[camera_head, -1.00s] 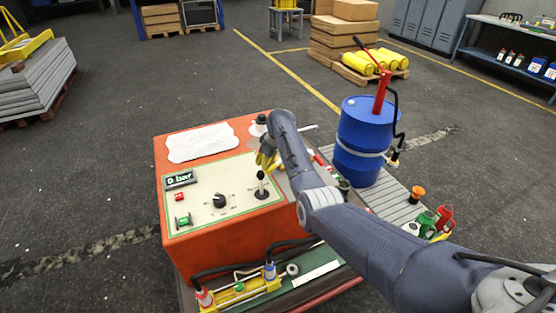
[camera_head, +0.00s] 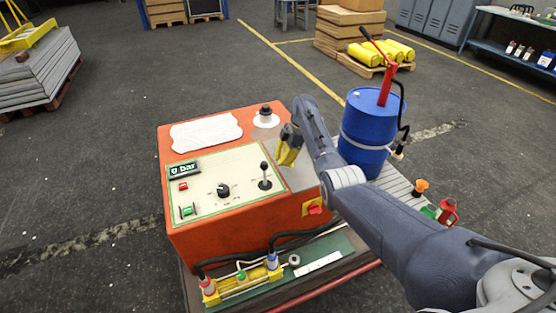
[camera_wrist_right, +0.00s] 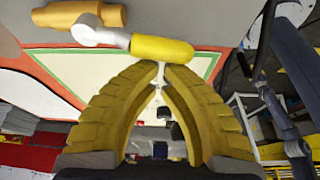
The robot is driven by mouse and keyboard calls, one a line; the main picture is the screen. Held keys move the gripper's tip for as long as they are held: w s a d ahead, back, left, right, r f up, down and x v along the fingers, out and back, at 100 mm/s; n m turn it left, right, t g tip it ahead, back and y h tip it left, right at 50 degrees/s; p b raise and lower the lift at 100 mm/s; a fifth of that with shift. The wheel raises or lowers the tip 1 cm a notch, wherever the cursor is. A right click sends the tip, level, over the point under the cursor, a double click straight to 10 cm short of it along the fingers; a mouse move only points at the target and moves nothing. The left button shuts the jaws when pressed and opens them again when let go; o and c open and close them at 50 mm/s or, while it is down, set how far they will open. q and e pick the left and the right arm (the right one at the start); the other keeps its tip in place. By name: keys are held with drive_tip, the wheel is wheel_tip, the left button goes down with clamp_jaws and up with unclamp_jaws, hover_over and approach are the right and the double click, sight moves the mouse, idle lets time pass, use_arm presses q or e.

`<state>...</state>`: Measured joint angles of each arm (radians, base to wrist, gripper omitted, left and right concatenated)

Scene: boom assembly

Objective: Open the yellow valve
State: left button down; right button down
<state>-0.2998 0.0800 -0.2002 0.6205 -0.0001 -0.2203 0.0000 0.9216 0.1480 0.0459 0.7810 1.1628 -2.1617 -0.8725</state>
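The yellow valve handle (camera_wrist_right: 165,49) shows in the right wrist view, lying across the top just beyond my right fingertips, with a silver neck and a brass-coloured body (camera_wrist_right: 85,14) to its left. My right gripper (camera_wrist_right: 161,66) has its yellow fingers drawn together at the tips, with nothing visible between them. The tips look very close to the handle; I cannot tell whether they touch it. In the head view my right gripper (camera_head: 287,160) hangs over the right edge of the orange machine (camera_head: 235,240), and the valve cannot be made out there. My left gripper is not in view.
The machine top carries a panel with a dial (camera_head: 223,191), a black joystick (camera_head: 265,176) and a 0 bar display (camera_head: 184,170). A red-and-yellow switch (camera_head: 313,208) is on its side. A blue drum (camera_head: 367,130) with a red pump stands behind my right arm.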

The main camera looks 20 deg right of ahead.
drive_tip(key=shift+s+d, duration=0.25)
drive_tip(key=shift+d, duration=0.4)
idle(0.3)
